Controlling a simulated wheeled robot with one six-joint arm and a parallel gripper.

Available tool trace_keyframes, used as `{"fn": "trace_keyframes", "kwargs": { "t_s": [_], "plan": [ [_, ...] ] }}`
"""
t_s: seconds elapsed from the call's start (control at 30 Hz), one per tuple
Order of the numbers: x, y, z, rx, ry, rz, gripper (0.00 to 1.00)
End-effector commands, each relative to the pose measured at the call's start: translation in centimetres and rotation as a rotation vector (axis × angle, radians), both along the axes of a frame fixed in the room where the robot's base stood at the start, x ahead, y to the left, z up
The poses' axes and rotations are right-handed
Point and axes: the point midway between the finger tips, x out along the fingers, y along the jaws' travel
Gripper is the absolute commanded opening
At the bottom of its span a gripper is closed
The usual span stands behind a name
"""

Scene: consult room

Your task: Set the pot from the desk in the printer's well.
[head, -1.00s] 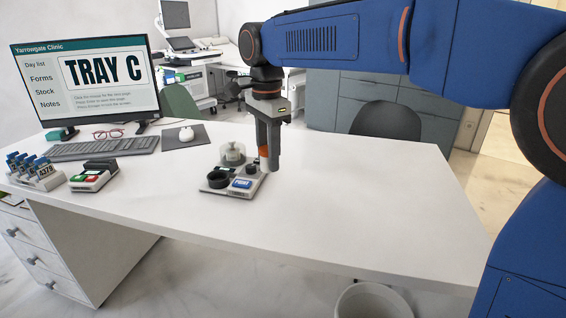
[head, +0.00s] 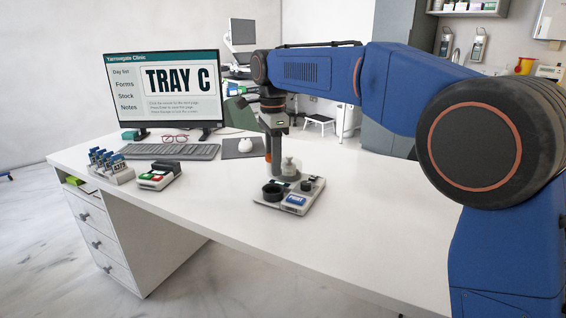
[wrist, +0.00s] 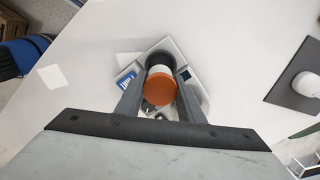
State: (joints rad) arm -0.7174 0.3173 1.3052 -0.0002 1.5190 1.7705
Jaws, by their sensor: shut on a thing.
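My gripper (wrist: 160,98) is shut on the pot, with one finger on each side. The pot (wrist: 160,88) has an orange lid and a white body; in the head view only a sliver of orange (head: 268,157) shows beside the fingers. The grey printer (head: 297,209) stands on the desk (head: 370,235), with a blue PRINT label at its front. Its black round well (head: 272,191) is at the left front and looks empty. In the wrist view the well (wrist: 158,59) shows just beyond the pot. The pot appears held above the desk, apart from the well.
The desk right of the printer is clear.

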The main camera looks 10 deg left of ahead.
Motion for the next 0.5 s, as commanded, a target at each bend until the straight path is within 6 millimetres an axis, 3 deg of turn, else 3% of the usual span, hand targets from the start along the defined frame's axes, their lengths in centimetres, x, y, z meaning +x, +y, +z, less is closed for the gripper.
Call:
{"fn": "trace_keyframes", "kwargs": {
  "t_s": [0.5],
  "plan": [
    [0.0,0.2,-2.2,0.000,0.000,0.000,0.13]
  ]
}}
